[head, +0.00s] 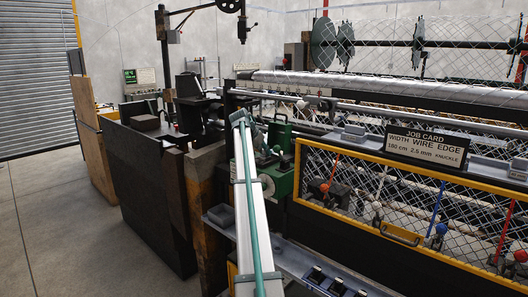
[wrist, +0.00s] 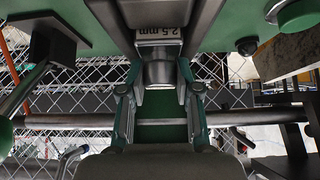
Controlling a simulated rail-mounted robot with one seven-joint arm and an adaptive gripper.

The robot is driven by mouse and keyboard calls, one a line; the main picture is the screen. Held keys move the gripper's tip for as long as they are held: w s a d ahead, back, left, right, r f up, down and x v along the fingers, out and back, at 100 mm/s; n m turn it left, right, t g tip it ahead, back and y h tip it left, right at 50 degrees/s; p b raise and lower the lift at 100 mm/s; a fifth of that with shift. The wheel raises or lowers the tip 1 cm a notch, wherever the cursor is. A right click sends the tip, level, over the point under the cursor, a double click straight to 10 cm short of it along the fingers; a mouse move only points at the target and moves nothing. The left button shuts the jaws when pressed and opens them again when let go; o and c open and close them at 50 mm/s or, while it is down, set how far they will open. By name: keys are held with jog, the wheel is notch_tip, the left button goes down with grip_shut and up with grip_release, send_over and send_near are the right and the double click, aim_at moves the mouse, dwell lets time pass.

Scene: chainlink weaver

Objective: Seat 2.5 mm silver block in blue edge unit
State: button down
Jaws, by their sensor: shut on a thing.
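In the wrist view my gripper (wrist: 160,88) is shut on a silver block (wrist: 159,73), one finger on each side of it. A "2.5 mm" label (wrist: 161,32) shows just beyond the block. The block sits at a dark opening between two grey walls of a green unit (wrist: 235,18); whether it is fully seated I cannot tell. In the head view a green machine unit (head: 279,137) stands beyond my arm, and the gripper is not clear there. I see no unit that is plainly blue, only a blue lever (head: 437,205) at the right.
A yellow-framed mesh guard (head: 400,236) with coloured levers fills the right. A job card (head: 426,147) stands above it. A grey shelf (head: 290,256) with dark holders runs along the front. Dark cabinets (head: 150,195) stand at left; the floor (head: 40,220) beyond them is clear.

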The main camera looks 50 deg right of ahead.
jog(key=shift+r+p, duration=0.8)
jog(key=shift+r, duration=1.85)
